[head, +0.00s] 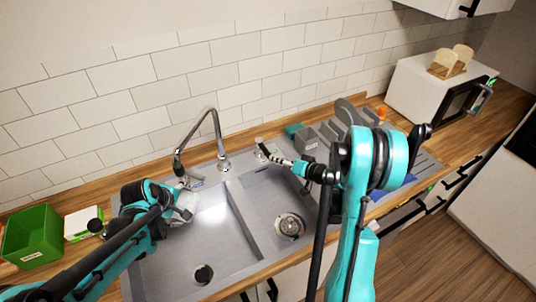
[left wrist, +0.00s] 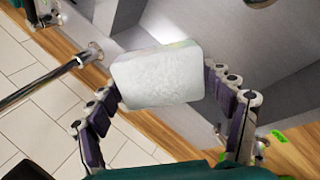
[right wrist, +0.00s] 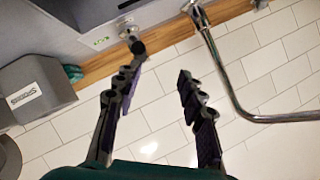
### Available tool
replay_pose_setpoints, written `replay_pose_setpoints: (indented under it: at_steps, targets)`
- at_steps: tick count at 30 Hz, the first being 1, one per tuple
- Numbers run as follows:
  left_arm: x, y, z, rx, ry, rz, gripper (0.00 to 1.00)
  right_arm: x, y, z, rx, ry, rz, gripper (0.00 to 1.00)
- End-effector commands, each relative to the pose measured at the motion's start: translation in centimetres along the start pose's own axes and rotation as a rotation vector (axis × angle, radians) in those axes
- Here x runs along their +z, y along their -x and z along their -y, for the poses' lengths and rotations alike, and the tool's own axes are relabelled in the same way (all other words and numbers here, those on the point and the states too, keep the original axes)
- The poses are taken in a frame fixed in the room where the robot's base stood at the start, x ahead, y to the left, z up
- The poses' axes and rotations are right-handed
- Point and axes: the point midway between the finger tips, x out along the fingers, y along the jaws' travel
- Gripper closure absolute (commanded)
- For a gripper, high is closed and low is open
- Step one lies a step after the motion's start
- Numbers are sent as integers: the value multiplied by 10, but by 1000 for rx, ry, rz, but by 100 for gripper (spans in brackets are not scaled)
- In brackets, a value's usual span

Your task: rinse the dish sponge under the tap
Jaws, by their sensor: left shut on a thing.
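The dish sponge (left wrist: 157,76) is a pale, whitish block with rounded corners. My left gripper (head: 184,203) is shut on it, with a finger at each side in the left wrist view. It is held over the left part of the sink (head: 190,245). I see no clear water stream. My right gripper (right wrist: 158,82) is open and empty, behind the right basin. A dark-tipped metal lever (right wrist: 135,44) lies just beyond its fingers.
A grey caddy marked "SPONGES" (right wrist: 36,92) stands right of the tap in the head view. A green bin (head: 32,236) and white box (head: 80,222) stand at left.

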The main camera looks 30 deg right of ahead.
Motion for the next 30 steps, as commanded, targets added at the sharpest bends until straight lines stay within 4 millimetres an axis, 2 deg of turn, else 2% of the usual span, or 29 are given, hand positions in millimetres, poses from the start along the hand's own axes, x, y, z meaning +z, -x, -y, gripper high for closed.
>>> replay_pose_setpoints:
  at_steps: [1,4,11,14,24,30]
  targets:
    - [0,0,0,0,0,0,43,0,0,-13,-6,-7,-24,60]
    - [0,0,0,0,0,0,43,0,1,-29,-19,-16,-59,60]
    - [0,0,0,0,0,0,43,1,-4,-40,-33,-22,-90,60]
    - [0,0,0,0,0,0,43,0,-17,-40,-34,-21,-89,60]
    - [0,0,0,0,0,0,43,-6,-85,-37,-33,-21,-88,60]
    - [0,0,0,0,0,0,43,-8,-110,-37,-32,-21,-89,60]
